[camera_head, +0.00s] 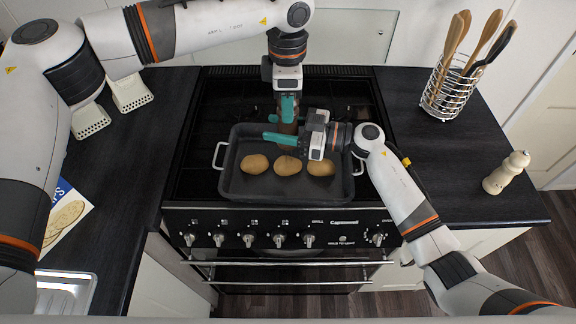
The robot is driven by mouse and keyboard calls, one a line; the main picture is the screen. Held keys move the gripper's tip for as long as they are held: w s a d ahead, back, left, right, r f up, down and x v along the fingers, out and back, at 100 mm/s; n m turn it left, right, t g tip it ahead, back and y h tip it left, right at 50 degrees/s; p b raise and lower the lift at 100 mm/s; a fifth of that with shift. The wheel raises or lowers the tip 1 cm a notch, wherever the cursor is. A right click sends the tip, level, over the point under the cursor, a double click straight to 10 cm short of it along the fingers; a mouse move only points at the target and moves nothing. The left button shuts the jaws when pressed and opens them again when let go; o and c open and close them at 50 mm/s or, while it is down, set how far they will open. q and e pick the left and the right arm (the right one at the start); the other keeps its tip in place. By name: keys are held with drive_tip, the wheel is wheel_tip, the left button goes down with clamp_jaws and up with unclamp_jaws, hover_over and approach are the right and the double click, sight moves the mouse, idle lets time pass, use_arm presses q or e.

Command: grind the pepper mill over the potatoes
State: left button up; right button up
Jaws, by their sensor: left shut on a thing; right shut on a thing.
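A dark brown pepper mill (287,127) is held upright above the roasting tray (228,172), mostly hidden by my grippers. My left gripper (287,108) comes down from above and is shut on the mill's upper part. My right gripper (284,137) reaches in from the right and is shut on its lower part. Three potatoes lie in a row in the tray: a left one (254,164), a middle one (288,166) and a right one (320,167). The mill is over or just behind the middle potato; the exact depth is hard to tell.
The tray stands on the black stove (190,180). A cream mill (506,172) stands on the right counter, with a wire holder (448,95) of wooden utensils behind it. A leaflet (65,215) lies on the left counter, near a metal sink edge (62,292).

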use_arm(q)
drive_tip(key=n, duration=1.2)
drive_tip(key=shift+n, duration=0.4)
drive_tip(key=o, duration=0.7)
drive_tip(key=shift+o, duration=0.2)
